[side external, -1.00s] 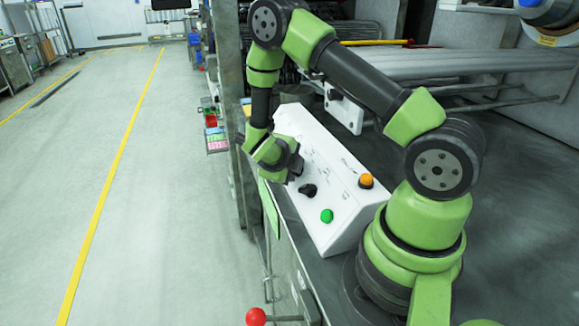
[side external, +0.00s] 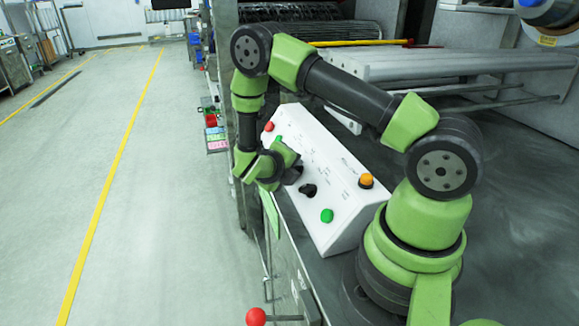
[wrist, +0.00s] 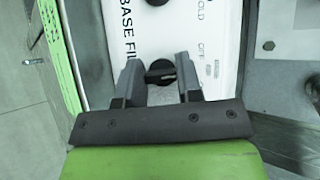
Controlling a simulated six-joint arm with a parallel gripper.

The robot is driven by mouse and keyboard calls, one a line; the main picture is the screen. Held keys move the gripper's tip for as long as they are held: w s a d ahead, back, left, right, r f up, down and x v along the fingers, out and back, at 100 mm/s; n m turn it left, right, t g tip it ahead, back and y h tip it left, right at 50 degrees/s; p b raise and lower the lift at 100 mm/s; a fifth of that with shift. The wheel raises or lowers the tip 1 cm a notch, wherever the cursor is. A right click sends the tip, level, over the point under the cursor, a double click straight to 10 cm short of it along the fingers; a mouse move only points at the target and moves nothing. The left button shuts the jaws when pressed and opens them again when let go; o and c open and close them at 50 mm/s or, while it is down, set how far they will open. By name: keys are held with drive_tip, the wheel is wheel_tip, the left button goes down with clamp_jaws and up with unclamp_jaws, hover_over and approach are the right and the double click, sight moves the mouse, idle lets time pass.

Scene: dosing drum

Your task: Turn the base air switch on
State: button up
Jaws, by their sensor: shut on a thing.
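A white sloped control panel (side external: 325,165) carries black rotary switches. My gripper (side external: 294,174) is at the panel's left edge in the side view, over a switch that it mostly hides. In the wrist view my gripper (wrist: 160,78) has its two grey fingers on either side of a black switch knob (wrist: 160,68), shut on it. Another black knob (side external: 308,191) stands just nearer on the panel, clear of the gripper.
The panel also holds a red button (side external: 268,127), an orange button (side external: 366,181) and a green button (side external: 327,215). A red ball-ended lever (side external: 256,316) sticks out below. Metal rollers or bars (side external: 440,68) lie behind the panel. The floor at the left is clear.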

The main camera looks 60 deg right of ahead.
drive_tip(key=m+g+h, duration=0.1)
drive_tip(key=m, duration=0.2)
drive_tip(key=m+g+h, duration=0.2)
drive_tip(key=m, duration=0.2)
idle(0.7)
drive_tip(key=o, duration=0.9)
drive_tip(key=shift+o, duration=0.2)
drive_tip(key=shift+a, duration=0.1)
drive_tip(key=v, duration=1)
drive_tip(key=shift+w, duration=0.1)
